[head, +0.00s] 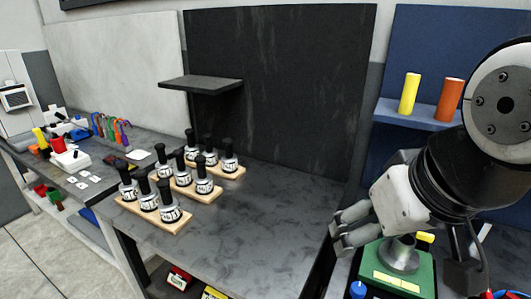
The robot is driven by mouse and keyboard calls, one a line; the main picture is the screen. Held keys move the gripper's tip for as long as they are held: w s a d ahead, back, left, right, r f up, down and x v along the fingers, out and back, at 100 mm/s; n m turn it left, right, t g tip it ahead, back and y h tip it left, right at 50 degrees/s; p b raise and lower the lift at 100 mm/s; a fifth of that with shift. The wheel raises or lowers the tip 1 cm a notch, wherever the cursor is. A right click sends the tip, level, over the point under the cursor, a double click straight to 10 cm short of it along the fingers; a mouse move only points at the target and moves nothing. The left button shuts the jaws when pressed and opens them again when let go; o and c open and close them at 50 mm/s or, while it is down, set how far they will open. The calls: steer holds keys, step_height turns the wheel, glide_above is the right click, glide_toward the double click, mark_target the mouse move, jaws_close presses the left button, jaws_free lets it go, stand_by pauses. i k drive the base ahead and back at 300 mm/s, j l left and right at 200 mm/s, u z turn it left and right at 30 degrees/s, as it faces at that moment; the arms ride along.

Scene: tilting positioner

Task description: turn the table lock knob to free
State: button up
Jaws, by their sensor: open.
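A green device (418,267) with a grey round metal piece (400,256) on top stands at the bottom right, partly cut off by the frame edge. It may be the positioner. A blue knob-like part (357,289) shows at its front left, and a yellow part (425,240) shows behind it. I cannot tell which part is the table lock knob. My gripper (338,231) is open, its fingers pointing left, above and left of the green device. It looks empty and apart from the knob-like parts.
A grey bench (270,215) holds several black-handled tools (171,205) on wooden racks. A yellow cylinder (409,94) and an orange cylinder (449,99) stand on a blue shelf (420,117) behind my arm. A dark shelf (200,84) juts from the black panel. The bench's right half is clear.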

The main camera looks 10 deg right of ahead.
mark_target(424, 237)
steer(key=z, duration=1.1)
steer(key=k+l+u, duration=0.2)
steer(key=l, duration=0.15)
steer(key=l+u, duration=0.15)
steer(key=l, duration=0.2)
